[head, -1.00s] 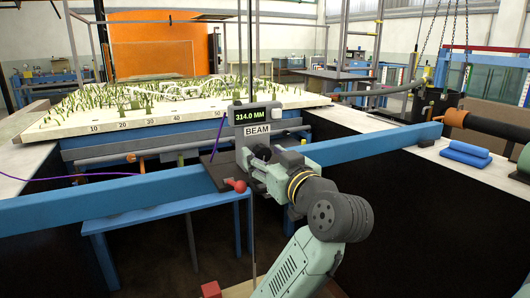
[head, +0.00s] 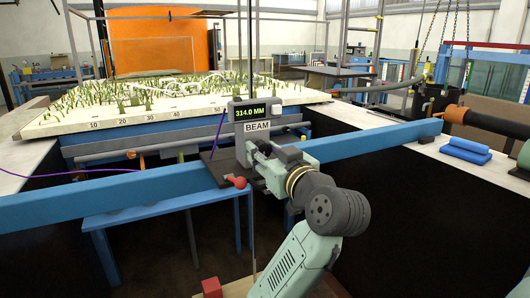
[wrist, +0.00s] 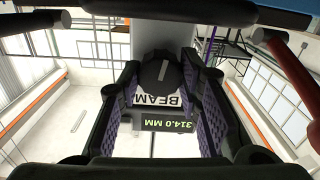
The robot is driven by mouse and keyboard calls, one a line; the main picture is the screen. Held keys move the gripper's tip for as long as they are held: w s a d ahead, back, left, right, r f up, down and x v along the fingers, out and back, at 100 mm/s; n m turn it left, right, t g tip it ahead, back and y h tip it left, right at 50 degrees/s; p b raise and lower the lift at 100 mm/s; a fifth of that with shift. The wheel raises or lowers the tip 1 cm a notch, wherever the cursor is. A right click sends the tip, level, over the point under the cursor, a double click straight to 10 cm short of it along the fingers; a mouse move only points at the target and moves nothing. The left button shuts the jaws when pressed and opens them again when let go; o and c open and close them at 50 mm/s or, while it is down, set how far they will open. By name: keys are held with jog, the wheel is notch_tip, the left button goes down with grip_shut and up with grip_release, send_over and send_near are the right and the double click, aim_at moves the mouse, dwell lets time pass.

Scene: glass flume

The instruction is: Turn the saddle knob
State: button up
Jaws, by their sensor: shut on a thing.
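The saddle (head: 221,168) sits on the blue beam (head: 120,195) and carries a grey readout box (head: 243,114) showing 314.0 MM above a BEAM label. The saddle knob is mostly hidden behind my gripper (head: 262,150) in the head view. In the wrist view the dark round knob (wrist: 160,75), with a pale line across its face, lies between the two fingers of my gripper (wrist: 160,82). My gripper is shut on the knob. A red-ended lever (head: 237,182) sticks out at the saddle's front, below and left of my gripper.
A planted model bed (head: 170,105) with a numbered scale lies behind the beam. A purple cable (head: 95,175) runs left of the saddle. Blue folded pads (head: 466,151) and a dark pipe with an orange collar (head: 455,115) are at the right. A blue table (head: 150,210) stands below the beam.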

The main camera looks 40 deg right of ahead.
jog(key=shift+c, duration=0.5)
jog(key=o, duration=1.1)
jog(key=shift+o, duration=0.2)
jog(key=v, duration=1.2)
